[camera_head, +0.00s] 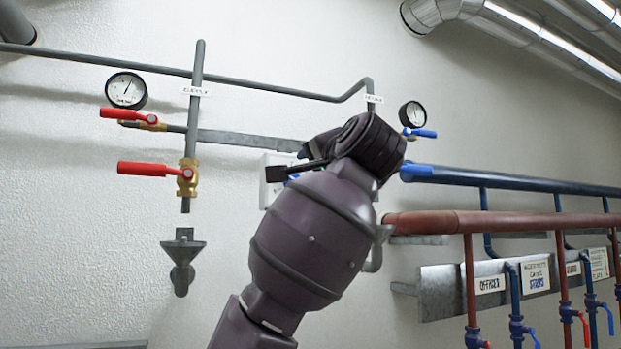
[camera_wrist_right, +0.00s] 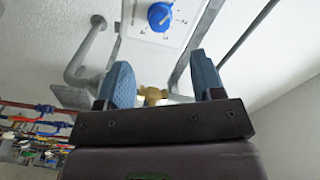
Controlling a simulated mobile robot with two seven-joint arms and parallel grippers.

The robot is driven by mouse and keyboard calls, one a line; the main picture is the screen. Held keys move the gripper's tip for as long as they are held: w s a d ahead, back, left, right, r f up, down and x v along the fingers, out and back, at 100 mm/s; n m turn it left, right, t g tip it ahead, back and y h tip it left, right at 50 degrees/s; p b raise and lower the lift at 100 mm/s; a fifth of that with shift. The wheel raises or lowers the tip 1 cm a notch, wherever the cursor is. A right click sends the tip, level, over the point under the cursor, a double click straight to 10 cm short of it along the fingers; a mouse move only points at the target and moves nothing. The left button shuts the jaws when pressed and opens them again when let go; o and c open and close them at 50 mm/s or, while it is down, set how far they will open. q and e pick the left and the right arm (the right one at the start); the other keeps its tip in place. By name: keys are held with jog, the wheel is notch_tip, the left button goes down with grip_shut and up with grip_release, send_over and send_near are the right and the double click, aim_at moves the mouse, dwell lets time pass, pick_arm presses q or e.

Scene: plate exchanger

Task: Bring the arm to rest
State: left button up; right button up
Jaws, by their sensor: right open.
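My purple right arm rises from the bottom of the head view, with its dark wrist in front of the wall's middle. In the right wrist view my right gripper (camera_wrist_right: 160,66) is open, its two blue-padded fingers apart with nothing held between them. A brass fitting (camera_wrist_right: 152,96) shows in the gap behind the fingers; I cannot tell how far off it is. Beyond the fingertips is a white panel (camera_wrist_right: 185,22) with a blue numbered knob (camera_wrist_right: 159,16). In the head view the arm mostly hides a pale box (camera_head: 271,184) on the wall. My left gripper is not in view.
Red-handled valves (camera_head: 146,169) and a round gauge (camera_head: 126,90) sit on the supply pipe at left, above a grey funnel (camera_head: 182,250). A second gauge (camera_head: 412,114) is near my wrist. Red (camera_head: 450,222) and blue pipes (camera_head: 500,182) run along the right.

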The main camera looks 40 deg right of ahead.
dwell(0.6)
notch_tip(320, 180, up, 8)
jog(key=s+a+n+t+h, duration=0.1)
jog(key=a+n+t+h, duration=0.15)
jog(key=t+h, duration=0.2)
jog(key=w+a+f+n+t+y, duration=0.3)
jog(key=w+a+f+n+y, duration=0.15)
jog(key=w+f+n, duration=0.6)
jog(key=w+a+f+n+g+y, duration=0.1)
jog(key=a+f+n+g+y, duration=0.1)
jog(key=f, duration=1.7)
jog(key=w+a+f+n+g+y, duration=0.1)
jog(key=f+n+y, duration=0.15)
jog(key=f, duration=1.65)
jog(key=s+f+g, duration=0.3)
jog(key=s+f, duration=0.3)
jog(key=f, duration=0.7)
jog(key=s+f+g, duration=0.2)
jog(key=s+f, duration=0.4)
jog(key=f, duration=0.6)
jog(key=s+d+f+m+g, duration=0.1)
jog(key=s+f+g, duration=0.4)
jog(key=s+f, duration=1.1)
jog(key=s+d, duration=0.1)
jog(key=s, duration=0.1)
jog(key=shift+s+f, duration=0.25)
jog(key=shift+s, duration=0.1)
